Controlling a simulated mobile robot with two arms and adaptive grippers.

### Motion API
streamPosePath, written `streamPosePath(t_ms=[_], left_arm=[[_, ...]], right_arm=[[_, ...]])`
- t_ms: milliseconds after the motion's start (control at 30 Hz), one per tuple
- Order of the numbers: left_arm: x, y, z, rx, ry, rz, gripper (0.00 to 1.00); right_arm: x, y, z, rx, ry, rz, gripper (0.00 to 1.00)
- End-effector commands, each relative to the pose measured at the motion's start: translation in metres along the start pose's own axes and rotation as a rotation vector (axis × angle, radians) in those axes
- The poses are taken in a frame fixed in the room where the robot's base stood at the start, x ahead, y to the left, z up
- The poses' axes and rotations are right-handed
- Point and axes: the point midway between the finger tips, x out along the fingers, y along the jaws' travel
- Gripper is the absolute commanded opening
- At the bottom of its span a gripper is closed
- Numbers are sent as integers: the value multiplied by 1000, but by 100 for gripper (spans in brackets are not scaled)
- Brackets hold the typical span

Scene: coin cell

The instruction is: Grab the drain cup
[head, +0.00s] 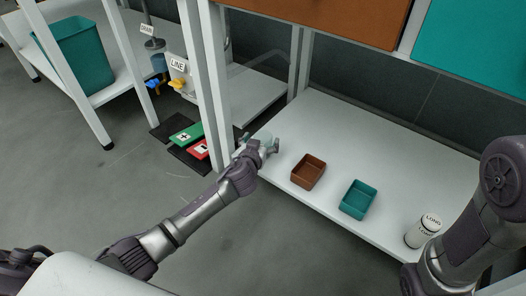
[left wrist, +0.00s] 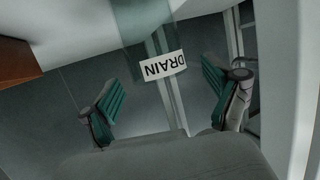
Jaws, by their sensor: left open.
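The drain cup (left wrist: 142,28) is a clear, faintly teal vessel in the left wrist view, with a white DRAIN label (left wrist: 165,67) that reads upside down. It lies ahead of and between the two green-padded fingers of my left gripper (left wrist: 163,92), which are apart. In the head view my left gripper (head: 264,147) is at the left front corner of the white shelf. A pale clear shape there is mostly hidden by the gripper. I cannot tell whether the fingers touch the cup. My right arm shows at the right, but its gripper is out of view.
On the white shelf (head: 400,150) stand a brown tray (head: 308,172), a teal tray (head: 358,200) and a white LONG-labelled cylinder (head: 422,232). A white post (head: 212,90) rises left of my gripper. LINE (head: 177,66) and DRAIN (head: 147,29) signs mark fixtures beyond green and red pads.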

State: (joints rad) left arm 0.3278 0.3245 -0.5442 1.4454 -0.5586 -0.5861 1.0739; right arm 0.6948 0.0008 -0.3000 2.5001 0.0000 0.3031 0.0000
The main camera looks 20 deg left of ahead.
Motion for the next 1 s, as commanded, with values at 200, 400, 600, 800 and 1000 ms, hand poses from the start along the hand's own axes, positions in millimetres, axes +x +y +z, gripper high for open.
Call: streamPosePath(t_ms=[200,400,600,800,1000], left_arm=[[23,0,2,1,-1,0,89],[24,0,1,0,-1,0,89],[23,0,1,0,-1,0,60],[23,0,1,0,-1,0,27],[23,0,1,0,-1,0,24]], right_arm=[[-16,-4,-7,0,3,-1,40],[-14,-3,-6,0,3,-1,40],[-14,-3,-6,0,3,-1,40],[-14,-4,-6,0,4,-2,40],[-14,-4,-6,0,4,-2,40]])
